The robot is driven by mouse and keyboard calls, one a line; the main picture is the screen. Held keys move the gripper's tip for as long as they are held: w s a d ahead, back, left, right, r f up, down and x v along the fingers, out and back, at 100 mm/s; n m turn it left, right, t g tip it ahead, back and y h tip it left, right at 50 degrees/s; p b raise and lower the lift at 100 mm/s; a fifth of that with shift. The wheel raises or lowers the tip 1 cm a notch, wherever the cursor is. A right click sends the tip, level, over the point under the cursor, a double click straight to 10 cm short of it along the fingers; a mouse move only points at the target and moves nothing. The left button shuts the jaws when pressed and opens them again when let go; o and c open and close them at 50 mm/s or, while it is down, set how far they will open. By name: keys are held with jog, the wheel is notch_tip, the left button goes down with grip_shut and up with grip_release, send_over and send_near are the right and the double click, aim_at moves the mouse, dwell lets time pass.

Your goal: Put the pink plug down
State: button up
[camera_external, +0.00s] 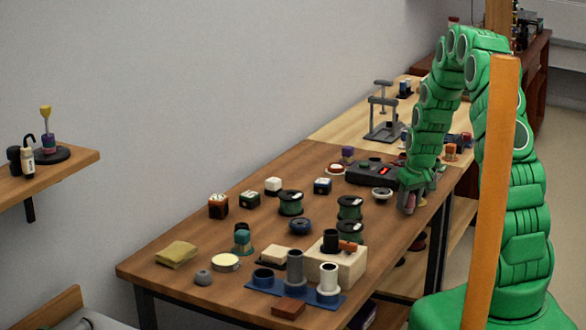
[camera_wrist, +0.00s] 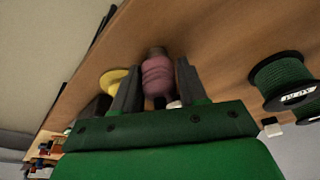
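The pink plug (camera_wrist: 158,78) is between the two fingers of my gripper (camera_wrist: 158,82) in the wrist view, with a finger against each side. It has a ribbed pink body and a grey-brown end pointing away from the palm. In the external view my gripper (camera_external: 410,202) points down at the right side of the brown table (camera_external: 375,262). The plug is mostly hidden by the fingers there. I cannot tell whether it touches the table top.
Green wire spools (camera_external: 349,207) stand further left. The table's right edge is close by. Bare wood lies in front of my gripper.

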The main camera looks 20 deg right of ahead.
grip_shut()
jog(key=shift+r, duration=0.6)
jog(key=s+a+r, duration=0.1)
jog(key=s+r, duration=1.1)
jog(key=s, duration=0.2)
jog(key=shift+a, duration=0.15)
